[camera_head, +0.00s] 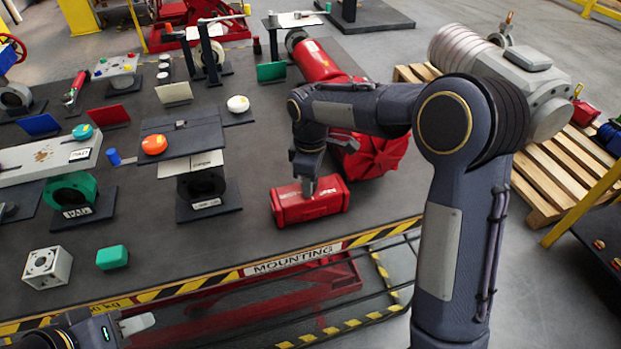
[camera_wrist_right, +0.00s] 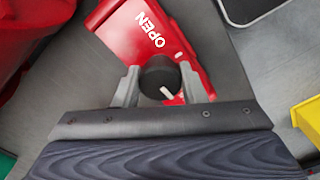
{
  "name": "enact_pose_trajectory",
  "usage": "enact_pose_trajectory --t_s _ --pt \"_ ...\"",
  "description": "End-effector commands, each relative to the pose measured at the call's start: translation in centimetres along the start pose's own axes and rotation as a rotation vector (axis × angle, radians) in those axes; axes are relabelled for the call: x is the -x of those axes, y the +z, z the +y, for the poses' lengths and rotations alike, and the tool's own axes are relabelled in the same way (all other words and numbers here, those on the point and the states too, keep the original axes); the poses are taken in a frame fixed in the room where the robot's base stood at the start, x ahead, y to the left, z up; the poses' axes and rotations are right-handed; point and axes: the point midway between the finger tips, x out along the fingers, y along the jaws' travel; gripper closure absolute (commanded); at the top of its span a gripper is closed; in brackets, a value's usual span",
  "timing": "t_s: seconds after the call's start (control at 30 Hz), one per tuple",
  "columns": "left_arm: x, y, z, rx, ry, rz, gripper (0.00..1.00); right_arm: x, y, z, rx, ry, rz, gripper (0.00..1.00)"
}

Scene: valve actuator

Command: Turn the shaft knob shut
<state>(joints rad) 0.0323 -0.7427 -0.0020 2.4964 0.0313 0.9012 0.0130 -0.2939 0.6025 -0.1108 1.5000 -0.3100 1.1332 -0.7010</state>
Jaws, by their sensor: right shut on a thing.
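The red actuator box (camera_head: 318,206) lies on the dark table near its front edge. In the right wrist view its red face (camera_wrist_right: 145,32) carries the white word OPEN. A round black shaft knob (camera_wrist_right: 158,76) with a white pointer mark stands on that face. My right gripper (camera_wrist_right: 160,88) has one finger on each side of the knob and is shut on it. In the head view the right gripper (camera_head: 308,186) comes down onto the box from above, and the knob is hidden there. My left gripper (camera_head: 137,323) is at the lower left, off the table's front edge; its fingers are only partly visible.
A large red actuator (camera_head: 375,155) lies right behind the box, close to my right arm. Stands with orange (camera_head: 154,144) and white (camera_head: 238,104) knobs are to the left. A green block (camera_head: 112,257) and a white block (camera_head: 46,268) sit at the front left.

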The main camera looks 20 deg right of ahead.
Motion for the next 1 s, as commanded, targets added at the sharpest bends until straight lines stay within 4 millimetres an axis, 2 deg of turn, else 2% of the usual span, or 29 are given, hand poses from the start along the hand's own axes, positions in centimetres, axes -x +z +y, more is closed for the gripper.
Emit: enact_pose_trajectory --t_s 0.57,0.6,0.73,1.0 --pt "0.01 0.0 0.0 0.0 0.0 0.0 0.64 0.11 -0.01 0.06 -0.037 0.002 0.002 0.85" --pt "0.01 0.0 0.0 0.0 0.0 0.0 0.64 0.11 -0.01 0.06 -0.037 0.002 0.002 0.6" --pt "0.01 0.0 0.0 0.0 0.0 0.0 0.64 0.08 -0.01 0.05 -0.036 0.002 0.001 0.43" --pt "-0.01 0.0 0.0 0.0 0.0 0.0 0.64 0.06 0.0 0.02 -0.035 0.001 0.001 0.41"
